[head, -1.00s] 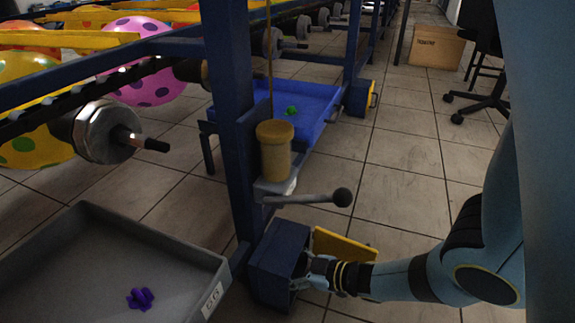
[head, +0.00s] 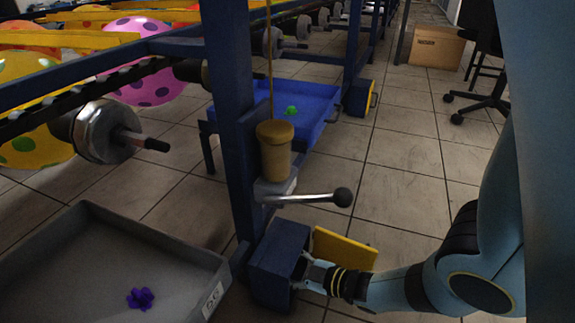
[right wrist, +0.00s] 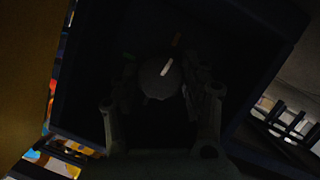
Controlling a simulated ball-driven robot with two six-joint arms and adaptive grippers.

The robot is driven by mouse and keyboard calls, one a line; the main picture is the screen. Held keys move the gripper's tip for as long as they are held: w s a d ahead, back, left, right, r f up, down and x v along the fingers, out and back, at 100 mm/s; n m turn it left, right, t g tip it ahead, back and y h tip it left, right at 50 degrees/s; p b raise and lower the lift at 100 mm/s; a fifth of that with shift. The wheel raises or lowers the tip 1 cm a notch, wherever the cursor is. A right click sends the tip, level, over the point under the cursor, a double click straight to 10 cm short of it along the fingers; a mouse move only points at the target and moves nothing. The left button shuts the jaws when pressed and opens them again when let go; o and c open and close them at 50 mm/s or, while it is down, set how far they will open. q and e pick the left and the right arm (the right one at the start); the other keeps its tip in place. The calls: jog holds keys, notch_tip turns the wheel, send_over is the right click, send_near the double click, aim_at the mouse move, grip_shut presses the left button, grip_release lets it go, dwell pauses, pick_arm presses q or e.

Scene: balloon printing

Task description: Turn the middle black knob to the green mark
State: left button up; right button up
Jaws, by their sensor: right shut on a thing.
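The blue box (head: 275,262) at the foot of the blue post has its yellow door (head: 345,248) swung open. My right gripper (head: 303,272) reaches into the box's open side. In the right wrist view the box interior is very dark. A round dark knob (right wrist: 155,84) with a white pointer line sits between the fingers of my right gripper (right wrist: 160,92), which is shut on it. A faint orange-brown mark (right wrist: 177,40) shows above the knob. I cannot tell whether other knobs are inside. My left gripper is out of view.
A grey tray (head: 150,230) holds a purple piece at lower left. A blue tray (head: 320,100) holds a green piece.

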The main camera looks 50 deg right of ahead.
jog(key=shift+n+t+h, duration=0.7)
jog(key=shift+n+h, duration=0.1)
jog(key=shift+n, duration=0.7)
jog(key=o, duration=1.2)
jog(key=shift+s, duration=0.1)
jog(key=v, duration=1.1)
jog(key=shift+s, duration=0.4)
